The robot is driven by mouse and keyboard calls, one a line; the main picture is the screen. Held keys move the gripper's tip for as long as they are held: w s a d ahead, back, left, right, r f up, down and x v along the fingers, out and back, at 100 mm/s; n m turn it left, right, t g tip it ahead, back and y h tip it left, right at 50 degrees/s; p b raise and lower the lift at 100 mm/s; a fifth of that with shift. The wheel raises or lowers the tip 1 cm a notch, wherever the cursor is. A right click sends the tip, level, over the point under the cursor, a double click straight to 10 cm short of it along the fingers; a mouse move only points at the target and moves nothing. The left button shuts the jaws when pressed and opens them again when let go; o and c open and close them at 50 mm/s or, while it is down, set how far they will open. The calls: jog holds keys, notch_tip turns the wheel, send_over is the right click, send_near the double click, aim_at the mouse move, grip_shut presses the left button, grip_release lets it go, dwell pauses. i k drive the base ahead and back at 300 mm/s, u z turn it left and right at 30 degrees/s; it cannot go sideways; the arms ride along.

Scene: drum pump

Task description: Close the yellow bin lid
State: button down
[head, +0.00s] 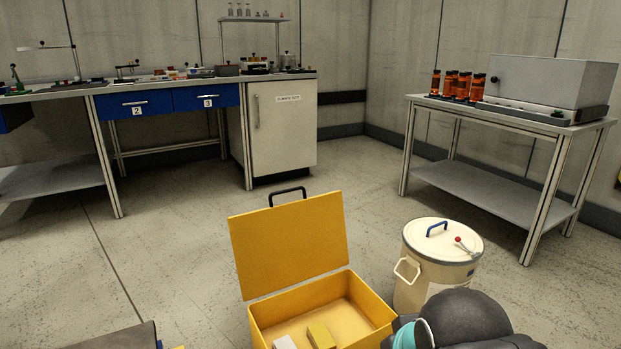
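The yellow bin (370,299) stands on the floor at the bottom centre of the head view. Its yellow lid (289,243) is raised, standing nearly upright at the back of the bin, with a black handle (287,191) on its top edge. Inside the bin are a yellow block (321,336) and a whitish block (284,342). A dark rounded part of my arm with a teal band shows at the bottom right, beside the bin's right front. My gripper is not visible.
A cream drum (436,272) with a blue-handled lid stands right of the bin. A side table (505,200) with orange bottles and a grey box is at the right. A long bench (120,90) with blue drawers and a white cabinet (283,130) runs behind.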

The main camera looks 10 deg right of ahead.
aim_at(277, 247)
jog(key=i, duration=0.85)
jog(key=u, duration=0.35)
